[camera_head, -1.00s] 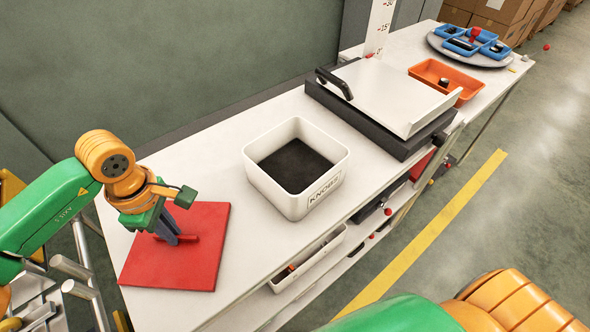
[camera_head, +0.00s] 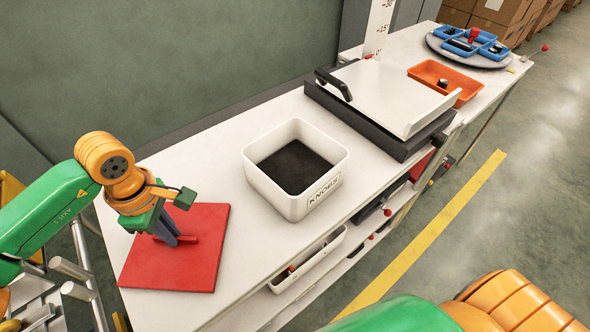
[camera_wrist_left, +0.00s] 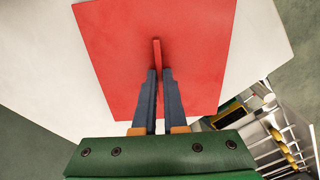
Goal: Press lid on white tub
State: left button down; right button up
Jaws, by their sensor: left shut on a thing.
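The white tub (camera_head: 322,204) stands open on the table, with a dark inside and a KNOBS label on its front. The red square lid (camera_head: 205,262) lies flat on the table to the left of the tub, apart from it. My left gripper (camera_head: 176,240) is over the lid, shut on the lid's upright red handle. The wrist view shows the two blue-grey fingers (camera_wrist_left: 156,78) on either side of this handle (camera_wrist_left: 156,52). My right gripper is not in view; only part of my right arm shows at the bottom right.
A hinged white plate with a black handle (camera_head: 334,84) sits on a dark base to the right of the tub. An orange tray (camera_head: 463,98) and a round turntable (camera_head: 440,42) with blue bins stand farther back. A white bin (camera_head: 334,244) is on the shelf below. The tabletop between lid and tub is clear.

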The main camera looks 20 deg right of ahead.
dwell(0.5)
pick_arm(q)
notch_tip(320, 180, up, 5)
jog(key=p, duration=0.3)
jog(key=shift+r, duration=0.1)
